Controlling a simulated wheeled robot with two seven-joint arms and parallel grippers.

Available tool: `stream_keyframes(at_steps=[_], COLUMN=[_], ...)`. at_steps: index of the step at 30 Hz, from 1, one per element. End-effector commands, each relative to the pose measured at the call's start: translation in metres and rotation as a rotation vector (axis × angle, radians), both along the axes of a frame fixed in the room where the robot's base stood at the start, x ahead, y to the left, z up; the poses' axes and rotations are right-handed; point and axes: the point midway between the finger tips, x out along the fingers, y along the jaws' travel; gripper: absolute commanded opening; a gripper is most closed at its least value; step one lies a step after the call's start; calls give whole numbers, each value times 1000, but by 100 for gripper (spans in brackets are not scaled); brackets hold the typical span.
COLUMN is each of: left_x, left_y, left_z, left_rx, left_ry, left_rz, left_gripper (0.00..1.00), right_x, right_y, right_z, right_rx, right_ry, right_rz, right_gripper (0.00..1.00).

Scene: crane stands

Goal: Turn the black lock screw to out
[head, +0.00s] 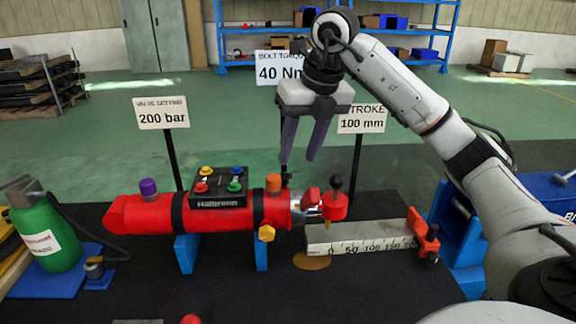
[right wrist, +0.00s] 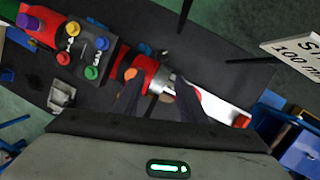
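A red cylinder (head: 150,214) lies on blue supports, with a silver rod end at its right. A black knob (head: 336,184) stands on the red block (head: 334,207) at the rod end. A small black knob (head: 434,258) also sits at the foot of the red stop (head: 424,237) on the ruler. I cannot tell which is the lock screw. My right gripper (head: 298,160) is open and empty, its purple fingers pointing down above the rod end, left of the upper knob. In the right wrist view its fingers (right wrist: 159,100) are apart over the silver rod end. My left gripper is not seen.
A black box (head: 218,193) with coloured buttons sits on the cylinder, beside purple and orange caps. Signs on posts stand behind, including the stroke sign (head: 362,119). A graduated block (head: 350,239) lies right of the cylinder. A green bottle (head: 44,238) stands at left.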

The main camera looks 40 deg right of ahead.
Motion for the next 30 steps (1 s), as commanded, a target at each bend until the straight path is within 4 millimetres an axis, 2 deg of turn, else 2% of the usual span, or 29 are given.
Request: stream_keyframes(at_steps=[3, 8, 11, 22, 30], left_x=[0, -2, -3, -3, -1], left_y=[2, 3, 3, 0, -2], left_z=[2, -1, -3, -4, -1], left_rx=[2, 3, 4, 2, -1], left_ry=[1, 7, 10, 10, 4], left_rz=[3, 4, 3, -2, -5], left_gripper=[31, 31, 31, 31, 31], right_x=[4, 6, 8, 31, 41], right_y=[8, 10, 8, -2, -6], right_z=[17, 22, 13, -48, -70], right_rx=[-64, -93, -95, -93, -92], right_ry=[-55, -90, -90, -88, -91], right_rz=[-125, -204, -213, -209, -209], right_gripper=[38, 38, 38, 38, 38])
